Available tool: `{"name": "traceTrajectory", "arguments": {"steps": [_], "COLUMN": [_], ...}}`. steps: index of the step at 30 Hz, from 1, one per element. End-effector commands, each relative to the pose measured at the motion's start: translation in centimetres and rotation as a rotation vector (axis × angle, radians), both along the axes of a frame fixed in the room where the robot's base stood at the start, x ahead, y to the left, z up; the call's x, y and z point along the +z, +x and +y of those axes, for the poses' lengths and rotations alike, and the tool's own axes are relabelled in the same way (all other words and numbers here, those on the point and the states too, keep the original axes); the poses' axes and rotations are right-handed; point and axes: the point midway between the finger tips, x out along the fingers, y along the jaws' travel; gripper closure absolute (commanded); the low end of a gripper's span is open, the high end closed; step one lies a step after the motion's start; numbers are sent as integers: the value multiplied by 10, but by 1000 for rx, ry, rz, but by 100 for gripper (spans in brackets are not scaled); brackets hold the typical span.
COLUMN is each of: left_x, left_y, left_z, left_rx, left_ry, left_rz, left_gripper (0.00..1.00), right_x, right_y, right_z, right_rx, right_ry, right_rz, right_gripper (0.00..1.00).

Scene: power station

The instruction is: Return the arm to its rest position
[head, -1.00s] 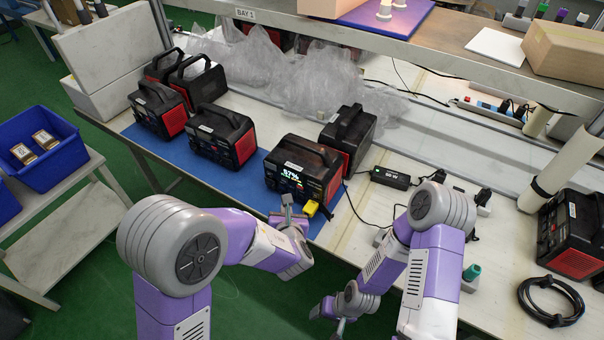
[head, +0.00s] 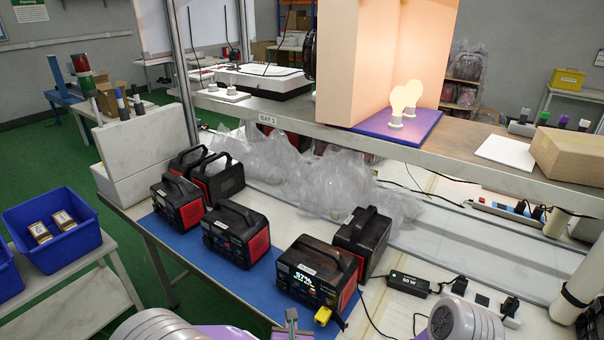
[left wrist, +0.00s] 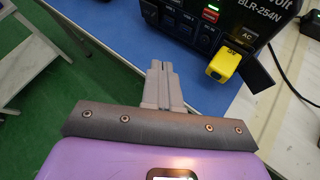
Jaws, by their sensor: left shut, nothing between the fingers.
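My left gripper (head: 291,320) is shut and empty at the bottom of the head view. Its closed fingers (left wrist: 160,82) show in the left wrist view, pointing at the blue mat's edge in front of a black power station (head: 310,270). The station's display is lit. A yellow plug (head: 322,315) sits at its front, just right of my fingers and apart from them; it also shows in the left wrist view (left wrist: 224,64). Part of my right arm (head: 465,320) shows at the bottom edge; its gripper is out of view.
Several other black and red power stations stand on the bench, some on the blue mat (head: 185,243). A black adapter (head: 408,284) and cables lie to the right. A shelf (head: 455,153) with two glowing bulbs crosses behind. A blue bin (head: 85,238) stands left.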

Motion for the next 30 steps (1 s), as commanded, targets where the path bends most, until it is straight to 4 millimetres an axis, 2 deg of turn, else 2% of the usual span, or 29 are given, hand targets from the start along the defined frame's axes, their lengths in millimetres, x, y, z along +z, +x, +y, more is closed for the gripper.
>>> {"name": "traceTrajectory", "arguments": {"steps": [2, 5, 9, 12, 15, 19, 23, 28, 29, 30], "left_x": [-18, -56, -114, -142, -160, -173, -179, -189, -191, -194], "left_y": [-7, -28, -86, -130, -170, -204, -218, -211, -209, -207], "left_z": [15, 44, 80, 89, 86, 71, 55, 52, 54, 57], "left_rx": [71, 250, 621, 916, 1230, 1658, 2104, 2666, -2665, -2592], "left_ry": [-31, -118, -315, -477, -648, -885, -1130, -1443, 1443, 1405], "left_rz": [75, 244, 524, 687, 812, 901, 890, 686, -610, -498], "left_gripper": [100, 100, 100, 100, 100, 100, 100, 100, 100, 100], "right_x": [2, 6, 13, 17, 21, 27, 33, 40, 41, 42], "right_y": [0, 0, 0, 0, 0, 0, 0, 0, 0, 0], "right_z": [0, 0, 0, 0, 0, 0, 0, 0, 0, 0], "right_rx": [0, 0, 0, 0, 0, 0, 0, 0, 0, 0], "right_ry": [0, 0, 0, 0, 0, 0, 0, 0, 0, 0], "right_rz": [0, 0, 0, 0, 0, 0, 0, 0, 0, 0], "right_gripper": [32, 32, 32, 32, 32, 32, 32, 32, 32, 32]}}
